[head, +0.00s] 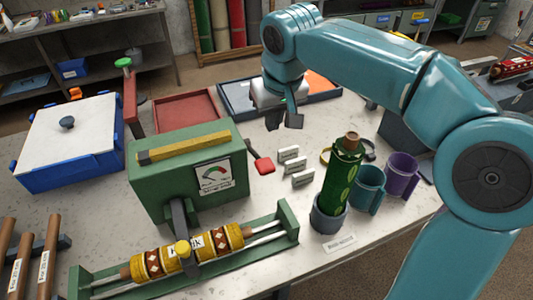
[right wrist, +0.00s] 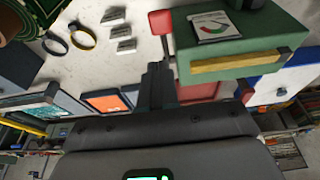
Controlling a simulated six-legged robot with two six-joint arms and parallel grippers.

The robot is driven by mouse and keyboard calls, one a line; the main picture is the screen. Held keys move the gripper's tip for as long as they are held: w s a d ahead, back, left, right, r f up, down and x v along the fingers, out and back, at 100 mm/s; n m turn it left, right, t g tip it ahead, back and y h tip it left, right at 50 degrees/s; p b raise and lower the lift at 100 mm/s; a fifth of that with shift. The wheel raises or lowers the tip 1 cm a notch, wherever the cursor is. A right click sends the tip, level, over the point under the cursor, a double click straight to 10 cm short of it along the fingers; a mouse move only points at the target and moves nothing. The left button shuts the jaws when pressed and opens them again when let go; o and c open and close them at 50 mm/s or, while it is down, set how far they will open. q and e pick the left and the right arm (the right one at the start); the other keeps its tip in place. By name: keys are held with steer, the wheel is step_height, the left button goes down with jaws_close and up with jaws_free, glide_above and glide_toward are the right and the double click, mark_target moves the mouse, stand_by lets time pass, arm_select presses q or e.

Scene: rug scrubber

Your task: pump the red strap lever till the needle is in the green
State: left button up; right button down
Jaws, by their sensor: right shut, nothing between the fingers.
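The green box (head: 185,172) stands mid-table with a yellow bar on top. Its front has a white dial (head: 213,177) with a red-to-green arc; the needle is too small to read surely. A lever with a red pad (head: 264,164) sticks out at the box's right side; the pad also shows in the right wrist view (right wrist: 160,22). My right gripper (head: 283,117) is shut and empty, above the table behind the lever and apart from it. Its fingers show together in the right wrist view (right wrist: 157,85). My left gripper is not in view.
A red post with a green knob (head: 129,95) stands behind the box at left. A blue-and-white case (head: 68,140) is farther left. A patterned roller (head: 188,255) lies in front.

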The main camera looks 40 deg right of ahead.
mark_target(267, 162)
steer(key=x, duration=0.8)
steer(key=s+p+x, duration=0.1)
steer(key=x, duration=0.4)
steer(key=shift+f, duration=0.1)
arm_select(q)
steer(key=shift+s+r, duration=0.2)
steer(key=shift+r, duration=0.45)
arm_select(e)
steer(key=shift+f, duration=0.45)
